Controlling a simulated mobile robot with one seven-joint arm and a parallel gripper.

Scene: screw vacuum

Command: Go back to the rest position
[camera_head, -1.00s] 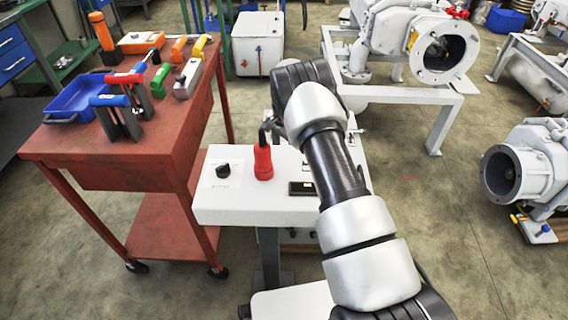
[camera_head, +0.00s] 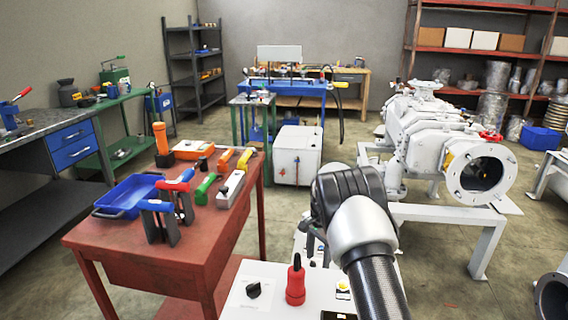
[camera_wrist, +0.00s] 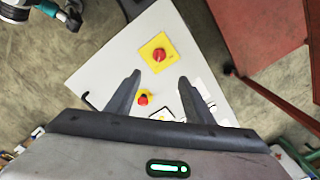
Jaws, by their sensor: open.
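My gripper (camera_wrist: 160,77) is open and empty in the wrist view, its two dark fingers spread above a white panel (camera_wrist: 112,60). In that view the panel carries a red knob on a yellow square (camera_wrist: 158,54) and a small red button (camera_wrist: 142,98) showing between the fingers. In the head view my arm reaches up from the bottom right, and its bulky joint hides most of the gripper. The white panel (camera_head: 265,304) shows at the bottom, with a black knob (camera_head: 253,290) and an upright red tool with a black top (camera_head: 296,284) beside my arm.
A red table (camera_head: 108,240) at left holds a blue tray (camera_head: 130,194) and several tools, including an orange-handled one (camera_head: 160,138). A white cabinet (camera_head: 298,155) stands behind it. A large grey vacuum pump (camera_head: 440,150) on a white frame is at right.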

